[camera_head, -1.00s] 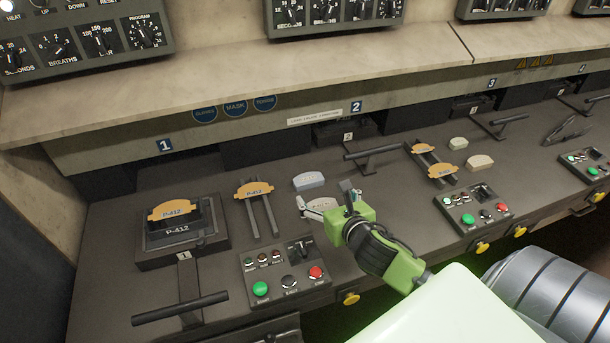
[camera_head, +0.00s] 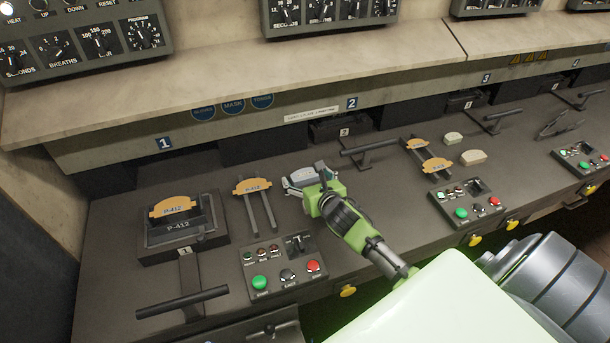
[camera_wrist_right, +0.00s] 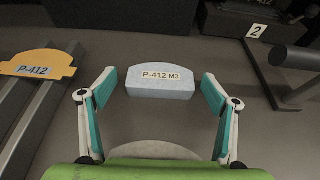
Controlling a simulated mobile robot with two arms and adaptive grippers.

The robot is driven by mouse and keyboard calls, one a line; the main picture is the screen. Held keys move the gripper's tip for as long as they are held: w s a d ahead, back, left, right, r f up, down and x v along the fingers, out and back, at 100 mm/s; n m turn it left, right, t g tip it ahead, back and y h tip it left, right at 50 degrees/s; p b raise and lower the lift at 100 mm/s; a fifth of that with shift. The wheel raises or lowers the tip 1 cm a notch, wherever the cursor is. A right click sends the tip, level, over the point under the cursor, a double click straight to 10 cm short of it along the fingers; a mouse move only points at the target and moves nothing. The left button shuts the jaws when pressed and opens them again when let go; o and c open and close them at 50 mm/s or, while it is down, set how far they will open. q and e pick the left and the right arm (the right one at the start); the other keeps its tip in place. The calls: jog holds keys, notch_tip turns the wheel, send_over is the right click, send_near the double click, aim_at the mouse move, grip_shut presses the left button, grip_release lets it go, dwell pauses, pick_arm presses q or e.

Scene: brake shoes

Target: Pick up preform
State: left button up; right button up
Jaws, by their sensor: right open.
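A pale blue-grey preform (camera_wrist_right: 160,80) labelled "P-412 M3" lies on the dark bench. In the head view the preform (camera_head: 302,174) is partly hidden by my right gripper (camera_head: 305,178). In the wrist view, my right gripper (camera_wrist_right: 160,90) is open, with one finger on each side of the preform. Gaps show between both fingertips and the block. My left gripper is not in view.
An orange P-412 brake shoe (camera_head: 252,186) rests on two rails to the left. Press 1 (camera_head: 182,228) stands farther left. A control panel (camera_head: 284,264) is in front. A black handle (camera_head: 368,147) is at the right. Pale blocks (camera_head: 473,157) lie beyond it.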

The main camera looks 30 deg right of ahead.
jog(key=c, duration=1.3)
jog(key=shift+c, duration=0.2)
jog(key=shift+r, duration=0.15)
